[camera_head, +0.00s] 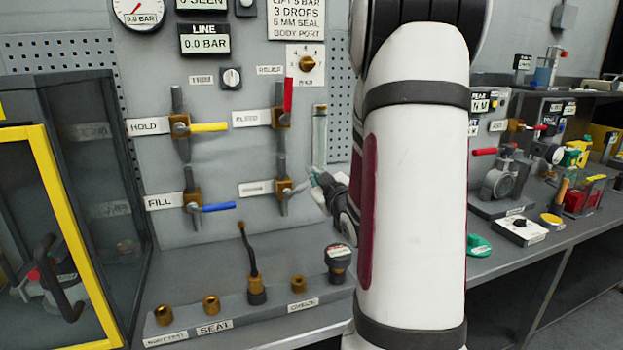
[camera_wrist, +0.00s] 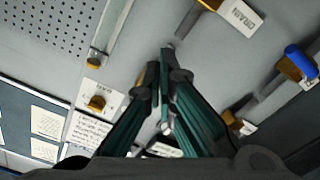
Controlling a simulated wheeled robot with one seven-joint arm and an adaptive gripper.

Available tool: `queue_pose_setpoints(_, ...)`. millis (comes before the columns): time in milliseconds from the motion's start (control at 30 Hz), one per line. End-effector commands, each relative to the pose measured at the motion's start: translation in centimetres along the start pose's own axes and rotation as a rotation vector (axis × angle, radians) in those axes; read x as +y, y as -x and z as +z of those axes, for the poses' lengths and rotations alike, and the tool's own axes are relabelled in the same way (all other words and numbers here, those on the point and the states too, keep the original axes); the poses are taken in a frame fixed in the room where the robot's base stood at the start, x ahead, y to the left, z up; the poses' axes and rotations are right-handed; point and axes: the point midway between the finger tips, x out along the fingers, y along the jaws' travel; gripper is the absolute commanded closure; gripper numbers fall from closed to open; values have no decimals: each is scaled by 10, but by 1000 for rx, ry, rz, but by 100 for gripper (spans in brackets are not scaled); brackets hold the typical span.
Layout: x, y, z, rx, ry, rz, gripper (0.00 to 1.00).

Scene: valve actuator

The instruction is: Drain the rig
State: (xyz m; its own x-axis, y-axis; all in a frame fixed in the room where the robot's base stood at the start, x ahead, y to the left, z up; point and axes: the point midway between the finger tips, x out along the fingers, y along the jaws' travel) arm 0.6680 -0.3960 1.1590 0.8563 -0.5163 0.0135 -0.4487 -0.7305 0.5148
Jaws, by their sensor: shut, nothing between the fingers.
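The grey panel carries a yellow-handled HOLD valve (camera_head: 207,127) and a blue-handled FILL valve (camera_head: 217,207), both handles level. The red BLEED handle (camera_head: 287,95) stands upright. In the wrist view, a brass valve (camera_wrist: 210,3) sits beside a DRAIN label (camera_wrist: 238,15). Whether the tips touch the handle is unclear. The LINE display (camera_head: 204,40) reads 0.0 BAR.
A sight tube (camera_head: 320,135) stands right of the valves, behind my gripper. A SEAT rack (camera_head: 215,327) with brass fittings lies below. A yellow-framed enclosure (camera_head: 60,230) borders the left. A bench (camera_head: 560,235) with several parts is at right. My arm hides the middle.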

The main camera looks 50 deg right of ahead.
Motion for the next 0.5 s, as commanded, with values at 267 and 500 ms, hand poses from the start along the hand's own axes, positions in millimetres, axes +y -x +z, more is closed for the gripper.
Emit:
queue_pose_setpoints(267, -1, -55, 0, 2, -3, -2, 100)
queue_pose_setpoints(500, 0, -83, 18, -4, -6, 0, 100)
